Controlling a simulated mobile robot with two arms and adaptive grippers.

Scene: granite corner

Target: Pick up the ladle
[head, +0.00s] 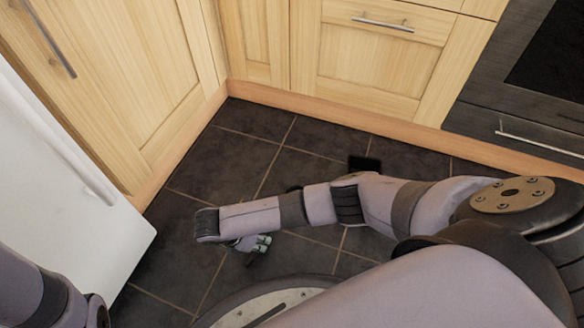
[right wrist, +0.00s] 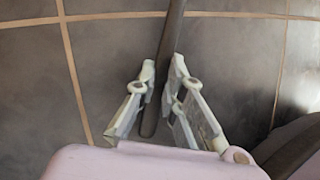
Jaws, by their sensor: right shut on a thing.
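The ladle shows in the right wrist view as a long dark grey handle (right wrist: 172,32). It runs from the top edge down between my right fingers, and its rounded end lies near the palm. Its bowl is not in that view. My right gripper (right wrist: 164,72) is shut on the handle, with one finger on each side. In the head view my right gripper (head: 254,243) is small and low over the dark floor, partly behind my forearm. I cannot clearly make out the ladle there. My left gripper is outside the frame; only part of my left arm shows at bottom left.
Dark floor tiles (head: 240,150) are clear in the middle. Light wood cabinets (head: 375,60) stand at the back and left. A white appliance (head: 60,170) is at the left, a dark oven (head: 530,70) at the right. A small black object (head: 365,163) shows behind my right arm.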

